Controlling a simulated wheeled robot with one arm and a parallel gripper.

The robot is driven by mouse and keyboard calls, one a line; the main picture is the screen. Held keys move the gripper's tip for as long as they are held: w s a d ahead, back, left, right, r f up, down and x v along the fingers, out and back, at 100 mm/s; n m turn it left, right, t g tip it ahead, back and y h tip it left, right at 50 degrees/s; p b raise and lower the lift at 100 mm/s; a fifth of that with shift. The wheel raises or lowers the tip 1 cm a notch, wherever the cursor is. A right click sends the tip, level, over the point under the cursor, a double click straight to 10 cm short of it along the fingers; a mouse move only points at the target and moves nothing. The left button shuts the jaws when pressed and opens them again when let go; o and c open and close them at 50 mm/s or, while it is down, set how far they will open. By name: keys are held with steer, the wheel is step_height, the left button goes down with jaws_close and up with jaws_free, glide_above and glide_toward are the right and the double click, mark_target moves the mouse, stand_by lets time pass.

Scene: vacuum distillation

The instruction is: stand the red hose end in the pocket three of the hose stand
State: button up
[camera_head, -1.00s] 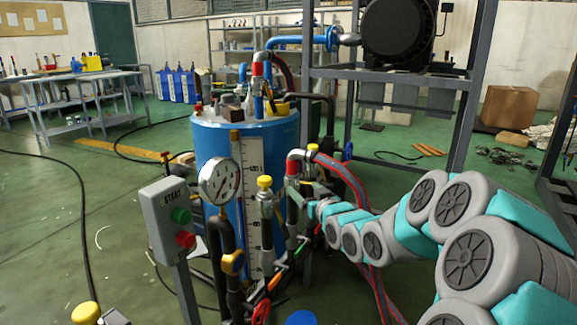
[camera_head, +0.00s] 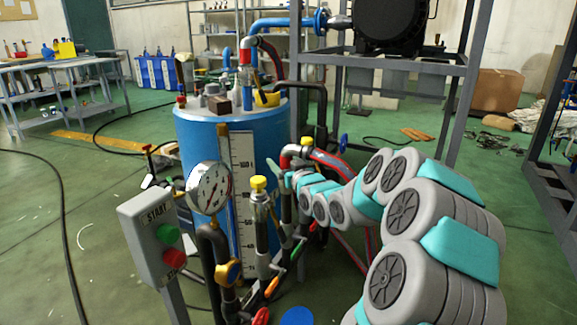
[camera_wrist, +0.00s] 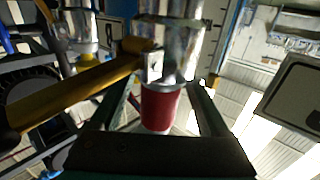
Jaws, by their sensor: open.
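The red hose end shows in the head view as a bent silver elbow with a red collar (camera_head: 285,161), with the red hose (camera_head: 330,160) trailing right and down. In the wrist view the red collar (camera_wrist: 160,106) hangs below a shiny metal fitting (camera_wrist: 172,50). My gripper (camera_head: 284,182) is beside the pipework right of the blue tank; its tips are partly hidden there. In the wrist view my gripper (camera_wrist: 163,100) is open, one finger on each side of the red collar. I cannot tell whether they touch it. I cannot make out the hose stand or its pockets.
The blue tank (camera_head: 200,140), pressure gauge (camera_head: 209,188) and START box (camera_head: 150,235) stand left of my gripper. A yellow-capped valve (camera_head: 259,205) is close by. A yellow lever (camera_wrist: 80,85) crosses the wrist view. A grey frame (camera_head: 465,85) rises behind my arm.

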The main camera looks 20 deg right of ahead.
steer(key=shift+w, duration=0.5)
steer(key=shift+c, duration=0.3)
jaws_close()
